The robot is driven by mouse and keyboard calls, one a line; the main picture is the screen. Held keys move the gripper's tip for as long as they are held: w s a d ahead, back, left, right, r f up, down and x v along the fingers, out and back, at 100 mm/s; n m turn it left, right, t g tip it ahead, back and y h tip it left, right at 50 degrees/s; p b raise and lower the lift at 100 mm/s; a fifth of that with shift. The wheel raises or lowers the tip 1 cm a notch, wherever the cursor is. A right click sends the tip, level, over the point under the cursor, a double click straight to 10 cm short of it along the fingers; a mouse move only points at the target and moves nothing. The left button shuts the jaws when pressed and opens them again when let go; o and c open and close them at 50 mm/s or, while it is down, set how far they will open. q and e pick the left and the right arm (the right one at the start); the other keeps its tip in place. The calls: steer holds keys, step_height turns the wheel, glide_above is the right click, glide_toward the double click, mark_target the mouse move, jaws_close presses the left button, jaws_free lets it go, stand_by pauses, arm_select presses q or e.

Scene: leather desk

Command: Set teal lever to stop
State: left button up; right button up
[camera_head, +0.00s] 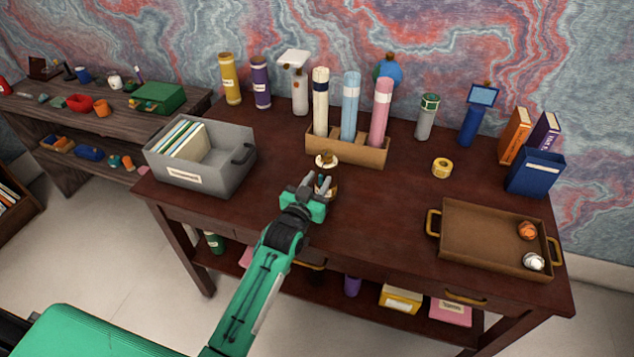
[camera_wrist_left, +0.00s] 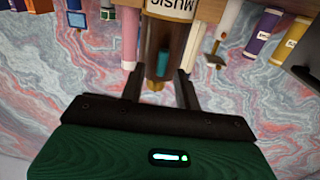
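The teal lever (camera_wrist_left: 163,62) shows in the left wrist view as a short upright teal piece on the front of a brown, dark-centred object (camera_wrist_left: 193,45) with a white label reading "MUSIC" upside down. In the head view this brown object (camera_head: 325,160) stands near the middle of the desk, partly hidden behind my left gripper (camera_head: 313,184). In the wrist view the two dark fingers of my left gripper (camera_wrist_left: 160,80) are apart, with the lever seen between them. I cannot tell whether they touch it. My right gripper is in neither view.
Behind the brown object stands a cardboard holder (camera_head: 345,150) with several rolled tubes. A grey bin (camera_head: 225,175) is at the left and a brown tray (camera_head: 480,235) at the right. A yellow tape roll (camera_head: 442,168) lies right of centre. The desk front beside my gripper is clear.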

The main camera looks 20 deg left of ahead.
arm_select(q)
steer(key=s+a+b, duration=0.1)
steer(key=s+b, duration=0.1)
steer(key=s, duration=1.1)
steer(key=shift+s+a, duration=0.35)
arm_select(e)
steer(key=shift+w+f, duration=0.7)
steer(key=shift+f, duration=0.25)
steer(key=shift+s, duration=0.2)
